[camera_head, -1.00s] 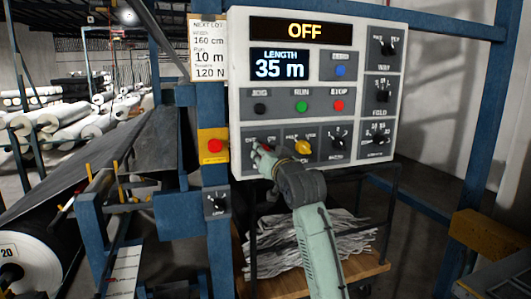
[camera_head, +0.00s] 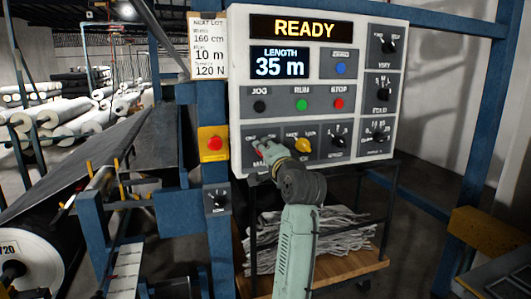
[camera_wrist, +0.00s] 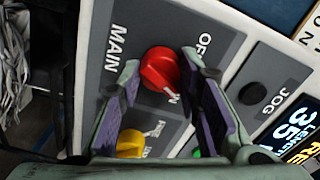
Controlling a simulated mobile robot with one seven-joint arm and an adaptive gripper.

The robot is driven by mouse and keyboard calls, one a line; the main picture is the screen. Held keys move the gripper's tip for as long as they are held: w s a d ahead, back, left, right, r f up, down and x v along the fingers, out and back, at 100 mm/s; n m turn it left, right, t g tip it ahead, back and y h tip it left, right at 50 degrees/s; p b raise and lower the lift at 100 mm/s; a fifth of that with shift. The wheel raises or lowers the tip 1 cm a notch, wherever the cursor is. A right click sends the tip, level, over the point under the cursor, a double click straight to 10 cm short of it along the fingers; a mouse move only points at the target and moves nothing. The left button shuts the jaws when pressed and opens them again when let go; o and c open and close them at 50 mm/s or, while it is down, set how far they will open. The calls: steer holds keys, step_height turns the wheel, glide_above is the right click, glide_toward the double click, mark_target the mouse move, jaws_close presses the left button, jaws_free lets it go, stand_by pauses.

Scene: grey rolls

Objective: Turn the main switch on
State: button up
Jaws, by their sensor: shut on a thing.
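The main switch is a red rotary knob (camera_wrist: 160,68) on a grey plate marked MAIN, with an OFF label beside it. It sits at the lower left of the white control panel (camera_head: 236,100). My gripper (camera_wrist: 158,80) is shut on the knob, one finger on each side of it in the wrist view. In the head view my gripper (camera_head: 265,148) covers most of the knob. The panel's top display (camera_head: 304,27) reads READY in yellow.
Right of the main switch is a yellow selector knob (camera_head: 303,145). Above are the black JOG (camera_head: 260,106), green RUN (camera_head: 302,105) and red STOP (camera_head: 338,104) buttons. A red emergency button (camera_head: 214,143) on a yellow box is to the left. Blue posts flank the panel.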

steer(key=shift+m, duration=1.9)
steer(key=o, duration=1.2)
steer(key=shift+c, duration=0.2)
steer(key=v, duration=1.2)
steer(key=shift+a, duration=0.1)
